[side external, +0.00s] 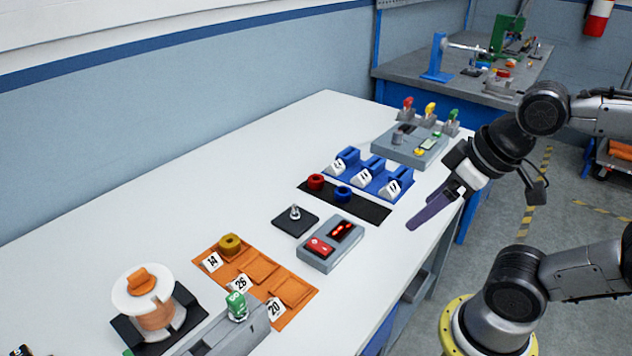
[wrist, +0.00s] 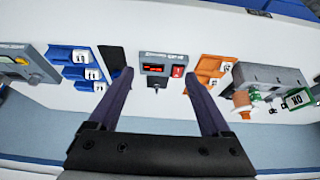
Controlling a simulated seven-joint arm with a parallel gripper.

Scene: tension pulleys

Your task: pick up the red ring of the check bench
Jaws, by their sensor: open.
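The red ring (side external: 316,182) lies on a black mat (side external: 372,211) on the white bench, at the mat's far-left end. A blue ring (side external: 343,193) lies beside it on the same mat, apart from it. My gripper (side external: 411,227) is above the bench's right edge, to the right of the mat and clear of both rings. In the wrist view my gripper (wrist: 160,75) has its two dark fingers wide apart with nothing between them. The mat (wrist: 115,60) shows there behind the left finger; I cannot make out either ring in that view.
A grey box with a red display (side external: 330,244) and a post on a dark plate (side external: 295,218) stand nearer the camera than the mat. Blue numbered holders (side external: 367,174) stand just beyond it. An orange tray (side external: 298,291) holds a yellow ring (side external: 230,244).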

